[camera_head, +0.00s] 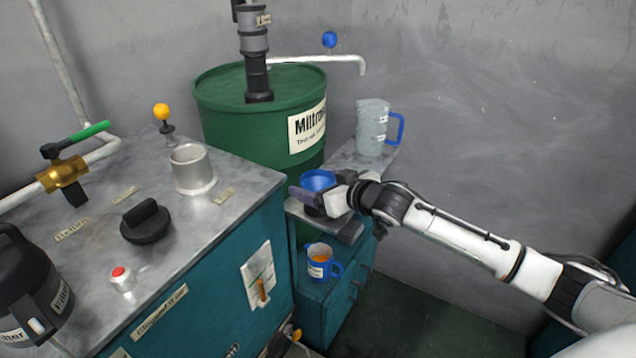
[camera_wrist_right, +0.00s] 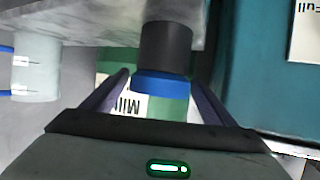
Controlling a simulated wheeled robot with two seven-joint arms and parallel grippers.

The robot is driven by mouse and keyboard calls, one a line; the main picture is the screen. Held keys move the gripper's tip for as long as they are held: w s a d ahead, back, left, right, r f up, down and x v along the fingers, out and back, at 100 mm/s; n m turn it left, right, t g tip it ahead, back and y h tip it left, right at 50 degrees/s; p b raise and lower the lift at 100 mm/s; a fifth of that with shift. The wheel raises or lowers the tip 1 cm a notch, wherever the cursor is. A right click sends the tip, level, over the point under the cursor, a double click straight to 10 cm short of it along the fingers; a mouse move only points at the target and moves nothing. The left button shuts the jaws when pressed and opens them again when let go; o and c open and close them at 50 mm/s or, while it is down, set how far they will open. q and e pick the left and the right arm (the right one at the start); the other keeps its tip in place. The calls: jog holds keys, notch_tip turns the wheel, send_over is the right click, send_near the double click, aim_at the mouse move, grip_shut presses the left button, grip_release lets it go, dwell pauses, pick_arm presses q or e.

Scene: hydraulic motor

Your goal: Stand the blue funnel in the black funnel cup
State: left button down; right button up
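The blue funnel (camera_head: 318,180) is at the shelf beside the green drum. In the right wrist view, which is upside down, its blue band (camera_wrist_right: 160,80) meets the wide end of the black funnel cup (camera_wrist_right: 165,45). The funnel appears upright in the cup; its lower part is hidden. My right gripper (camera_head: 318,196) reaches in from the right. Its fingers are spread on either side of the funnel; I see thin gaps, but contact is hard to judge. My left gripper is not in view.
A clear jug (camera_head: 372,128) with a blue handle stands on the shelf's back end. A blue mug (camera_head: 320,262) sits on the lower ledge. The green drum (camera_head: 235,100) is behind the funnel. The steel-topped cabinet (camera_head: 190,235) stands close at left.

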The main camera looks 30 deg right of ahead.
jog(key=shift+r, duration=0.2)
jog(key=p+v, duration=0.1)
jog(key=v, duration=1.1)
jog(key=s+a+f+g, duration=0.2)
jog(key=s+a+f, duration=0.6)
jog(key=s+f, duration=0.3)
jog(key=s+a+f+g+y, duration=0.1)
jog(key=s+a+f+g, duration=0.1)
jog(key=s+a+f, duration=0.7)
jog(key=s+f, duration=0.3)
jog(key=f, duration=0.3)
jog(key=shift+s+a+n, duration=0.2)
jog(key=shift+a+n, duration=0.15)
jog(key=shift+n, duration=0.05)
